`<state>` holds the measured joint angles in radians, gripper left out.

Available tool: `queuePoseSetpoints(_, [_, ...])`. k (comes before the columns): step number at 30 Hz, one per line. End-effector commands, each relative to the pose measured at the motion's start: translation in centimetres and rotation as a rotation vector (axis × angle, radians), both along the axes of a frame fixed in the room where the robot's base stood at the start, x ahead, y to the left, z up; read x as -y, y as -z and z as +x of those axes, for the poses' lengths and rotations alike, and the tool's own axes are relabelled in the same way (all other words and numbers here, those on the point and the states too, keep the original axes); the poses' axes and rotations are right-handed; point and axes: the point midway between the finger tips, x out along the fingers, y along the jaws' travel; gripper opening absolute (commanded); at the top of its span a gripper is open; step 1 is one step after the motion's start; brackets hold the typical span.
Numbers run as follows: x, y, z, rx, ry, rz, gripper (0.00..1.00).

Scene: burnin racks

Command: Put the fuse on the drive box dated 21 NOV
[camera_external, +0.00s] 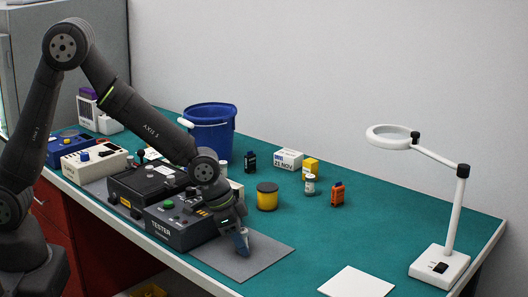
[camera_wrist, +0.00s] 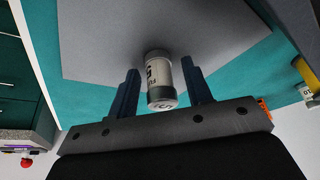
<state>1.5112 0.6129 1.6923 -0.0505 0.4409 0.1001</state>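The fuse (camera_wrist: 160,76) is a white cylinder with grey ends and dark lettering. In the wrist view it is between the two fingers of my gripper (camera_wrist: 160,92), with a gap showing on each side. My gripper looks open around it. In the external view my gripper (camera_external: 242,240) is low over the grey mat (camera_external: 262,256), and its fingers largely hide the fuse. The drive box (camera_external: 288,160), white with a blue mark and the text 21 NOV, stands on the bench toward the back wall, well away from my gripper.
The tester (camera_external: 172,228) stands just left of my gripper. Around the drive box are a black item (camera_external: 250,161), a yellow box (camera_external: 311,168), a white bottle (camera_external: 310,184), an orange item (camera_external: 337,194) and a yellow spool (camera_external: 267,198). A lamp (camera_external: 440,266) stands at right.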

Motion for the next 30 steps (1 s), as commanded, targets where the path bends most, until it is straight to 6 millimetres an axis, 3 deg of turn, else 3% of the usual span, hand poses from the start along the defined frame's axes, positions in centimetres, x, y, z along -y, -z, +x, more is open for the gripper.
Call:
queuePoseSetpoints(13, [-0.2, -1.0, 0.0, 0.000, 0.000, -0.001, 0.48])
queuePoseSetpoints(30, [-3.8, -9.7, 0.0, -0.001, 0.000, -0.003, 0.48])
